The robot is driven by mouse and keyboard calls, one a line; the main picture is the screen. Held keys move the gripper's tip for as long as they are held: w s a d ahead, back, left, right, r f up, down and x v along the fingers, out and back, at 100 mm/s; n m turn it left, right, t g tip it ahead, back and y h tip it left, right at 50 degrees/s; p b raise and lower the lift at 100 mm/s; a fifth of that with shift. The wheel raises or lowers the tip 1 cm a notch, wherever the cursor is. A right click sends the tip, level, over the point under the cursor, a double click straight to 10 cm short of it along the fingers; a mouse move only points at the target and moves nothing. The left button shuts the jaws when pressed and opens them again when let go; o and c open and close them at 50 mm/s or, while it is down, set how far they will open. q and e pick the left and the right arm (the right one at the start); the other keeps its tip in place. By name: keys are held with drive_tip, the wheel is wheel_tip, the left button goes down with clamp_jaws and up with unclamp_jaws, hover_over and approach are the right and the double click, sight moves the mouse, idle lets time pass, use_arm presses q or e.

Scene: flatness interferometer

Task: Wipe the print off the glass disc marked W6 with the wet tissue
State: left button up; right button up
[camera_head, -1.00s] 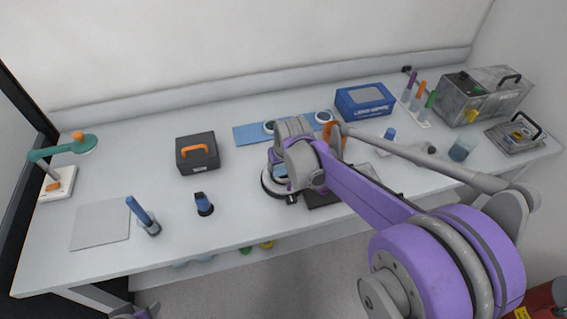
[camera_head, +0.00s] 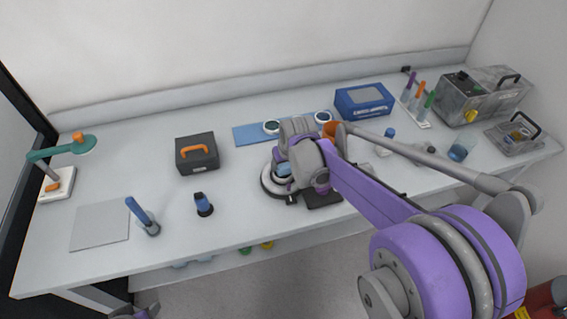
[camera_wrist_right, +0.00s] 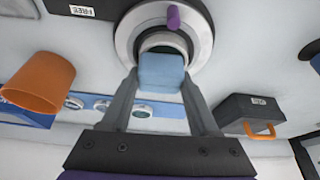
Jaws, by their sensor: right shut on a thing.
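My right gripper (camera_wrist_right: 163,95) is shut on a blue folded pad, which looks like the wet tissue (camera_wrist_right: 161,72). In the head view the tissue (camera_head: 283,169) shows as a small blue patch beside the gripper. The pad is over a dark glass disc (camera_wrist_right: 160,47) in a round grey ring stand (camera_wrist_right: 202,35), which also shows in the head view (camera_head: 267,186). It seems to touch the disc, but I cannot be sure. The W6 mark and the print cannot be made out. A small purple and grey part of my left arm shows at the bottom edge; its jaws cannot be read.
An orange cup (camera_wrist_right: 40,82) is close to the right gripper. A black box with an orange handle (camera_head: 197,154) stands left.

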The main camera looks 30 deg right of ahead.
wheel_tip(320, 180, up, 8)
drive_tip(key=p, duration=0.4)
drive_tip(key=shift+w, duration=0.1)
use_arm(q)
wheel_tip(320, 180, up, 6)
drive_tip(key=w, duration=0.2)
drive_tip(key=shift+w+t, duration=0.3)
drive_tip(key=shift+w, duration=0.1)
use_arm(e)
drive_tip(key=shift+f, duration=0.1)
use_arm(q)
drive_tip(key=shift+s, duration=0.15)
